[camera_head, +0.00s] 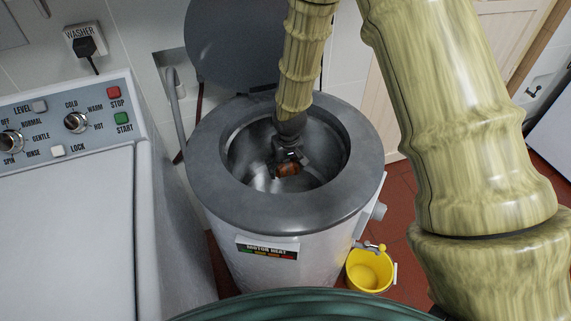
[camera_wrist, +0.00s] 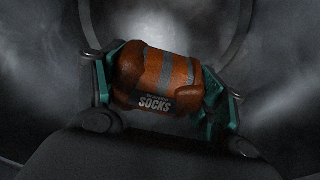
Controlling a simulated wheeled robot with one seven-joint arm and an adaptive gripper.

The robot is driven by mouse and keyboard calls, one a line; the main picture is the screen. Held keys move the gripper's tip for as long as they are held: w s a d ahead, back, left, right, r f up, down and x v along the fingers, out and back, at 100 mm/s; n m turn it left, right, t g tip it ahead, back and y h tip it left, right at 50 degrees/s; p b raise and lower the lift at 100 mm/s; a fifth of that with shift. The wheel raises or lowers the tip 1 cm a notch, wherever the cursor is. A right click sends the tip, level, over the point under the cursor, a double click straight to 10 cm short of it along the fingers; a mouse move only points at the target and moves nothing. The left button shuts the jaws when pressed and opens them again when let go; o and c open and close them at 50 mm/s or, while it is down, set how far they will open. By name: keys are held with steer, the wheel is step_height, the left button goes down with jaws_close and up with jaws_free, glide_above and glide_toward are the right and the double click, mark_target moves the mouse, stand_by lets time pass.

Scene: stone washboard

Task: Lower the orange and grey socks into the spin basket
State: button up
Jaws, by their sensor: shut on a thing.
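The orange and grey socks (camera_wrist: 166,80) are a rolled bundle, orange-brown with grey bands and a dark "SOCKS" label in the wrist view. In the head view they are a small orange patch (camera_head: 288,170) inside the spin basket (camera_head: 257,160). My gripper (camera_head: 288,160) reaches down through the round opening and is shut on the socks. In the wrist view its teal-padded fingers (camera_wrist: 165,82) press the bundle from both sides. The basket's metal wall (camera_wrist: 270,50) surrounds them. I cannot tell whether the socks touch the basket floor.
The spinner's wide grey rim (camera_head: 215,170) encircles my arm, and its dark lid (camera_head: 225,45) stands open behind. A white washer (camera_head: 65,220) with a control panel (camera_head: 65,120) is at the left. A yellow bucket (camera_head: 370,272) sits on the red floor at the lower right.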

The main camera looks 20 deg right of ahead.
steer(key=shift+f+b, duration=1.75)
steer(key=shift+f, duration=0.9)
steer(key=o, duration=1.3)
steer(key=shift+s+r, duration=0.3)
steer(key=shift+r, duration=1.7)
steer(key=shift+s+r, duration=0.3)
steer(key=shift+r, duration=1.65)
steer(key=shift+s+r, duration=0.3)
steer(key=shift+r, duration=1.7)
